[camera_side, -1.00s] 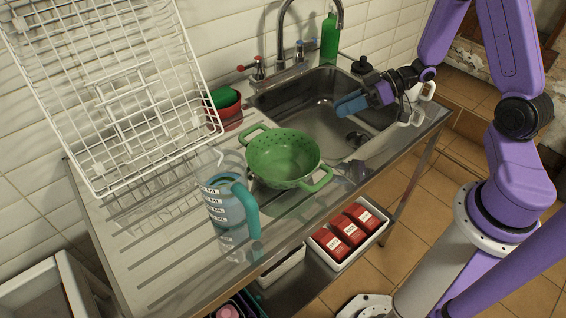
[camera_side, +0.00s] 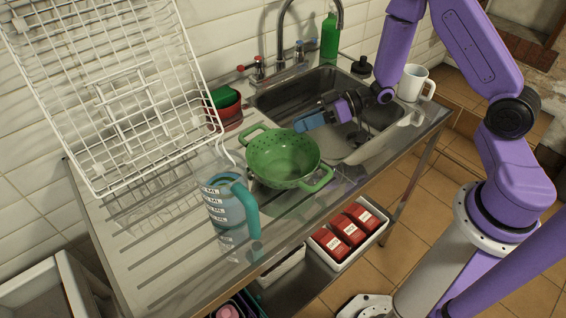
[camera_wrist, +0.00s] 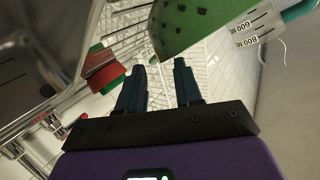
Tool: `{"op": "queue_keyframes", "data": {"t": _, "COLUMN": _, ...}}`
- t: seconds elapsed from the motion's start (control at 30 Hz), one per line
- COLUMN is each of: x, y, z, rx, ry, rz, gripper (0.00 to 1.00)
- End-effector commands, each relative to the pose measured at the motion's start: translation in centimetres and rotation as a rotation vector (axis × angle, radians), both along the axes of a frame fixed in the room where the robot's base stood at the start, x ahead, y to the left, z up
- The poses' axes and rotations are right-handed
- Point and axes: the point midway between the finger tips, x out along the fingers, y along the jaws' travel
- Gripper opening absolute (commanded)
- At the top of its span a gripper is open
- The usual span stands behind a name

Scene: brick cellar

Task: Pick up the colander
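The green colander (camera_side: 283,158) stands upright on the steel drainboard, left of the sink, with one handle toward the back left and one toward the front right. My gripper (camera_side: 304,124) is above the sink's left side, close to the colander's right rim and apart from it. In the wrist view the two dark fingers of my gripper (camera_wrist: 159,75) are spread with nothing between them. The colander (camera_wrist: 185,22) shows there at the top, beyond the fingertips and cut off by the frame edge.
A measuring jug (camera_side: 226,205) with a teal handle stands in front left of the colander. A white wire rack (camera_side: 120,90) leans at the back left. Red and green bowls (camera_side: 227,106) sit behind.

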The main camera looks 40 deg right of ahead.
Motion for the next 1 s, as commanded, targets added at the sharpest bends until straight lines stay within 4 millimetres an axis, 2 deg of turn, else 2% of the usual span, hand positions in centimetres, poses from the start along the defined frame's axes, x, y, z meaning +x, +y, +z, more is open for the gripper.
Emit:
{"op": "queue_keyframes", "data": {"t": 0.17, "x": 0.5, "y": 1.0, "z": -0.3, "rx": -0.001, "ry": 0.000, "rz": 0.002, "gripper": 0.35}}
{"op": "queue_keyframes", "data": {"t": 0.47, "x": 2.3, "y": 4.2, "z": -1.5, "rx": -0.001, "ry": 0.000, "rz": 0.002, "gripper": 0.35}}
{"op": "queue_keyframes", "data": {"t": 0.77, "x": 2.6, "y": 4.6, "z": -1.6, "rx": -0.001, "ry": 0.001, "rz": -0.001, "gripper": 0.35}}
{"op": "queue_keyframes", "data": {"t": 0.8, "x": 2.6, "y": 4.6, "z": -1.6, "rx": -0.001, "ry": 0.001, "rz": -0.001, "gripper": 0.28}}
{"op": "queue_keyframes", "data": {"t": 0.9, "x": 2.6, "y": 4.5, "z": -1.6, "rx": -0.001, "ry": 0.001, "rz": -0.001, "gripper": 0.00}}
{"op": "queue_keyframes", "data": {"t": 1.0, "x": 2.6, "y": 4.5, "z": -1.6, "rx": -0.001, "ry": 0.001, "rz": -0.001, "gripper": 0.00}}
